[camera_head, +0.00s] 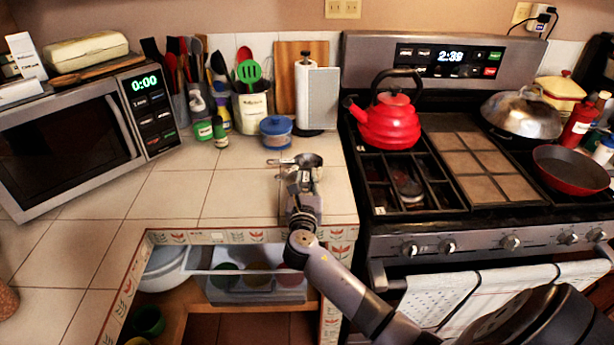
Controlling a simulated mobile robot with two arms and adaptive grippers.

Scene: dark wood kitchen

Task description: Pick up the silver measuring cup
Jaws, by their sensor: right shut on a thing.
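The silver measuring cup (309,160) is at the far end of my right arm, above the tiled counter near the stove. My right gripper (300,182) is shut on the cup. The arm comes in from the lower right, and its wrist hides part of the fingers. A thin handle-like piece sticks out to the left of the cup. I cannot tell whether the cup still touches the counter. My left gripper is not in view.
A blue-lidded container (276,133), a paper towel holder (317,97) and a utensil crock (250,110) stand behind the cup. The stove (455,215) with a red kettle (390,122) is to the right. A microwave (75,140) is at left; the tiles (165,195) between are clear.

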